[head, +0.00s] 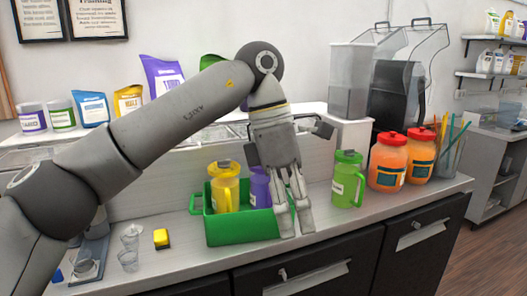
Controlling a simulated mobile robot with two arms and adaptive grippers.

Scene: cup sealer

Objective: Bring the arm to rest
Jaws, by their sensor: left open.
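My left arm comes in from the left, bends at the top and points down. My left gripper (294,229) is open and empty. Its fingers are in front of the right end of the green bin (238,229) on the counter; I cannot tell whether they touch it. The bin holds a yellow pitcher (226,190) and a purple pitcher (260,190). The arm and gripper hide part of the purple pitcher and of the shelf behind. My right gripper is not in view.
A green pitcher (347,180) and orange jars (388,162) stand right of the gripper on the counter (187,246). A yellow block (161,238) and clear cups (129,258) are at left. Clear dispensers (350,82) stand behind. The counter's front strip is mostly bare.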

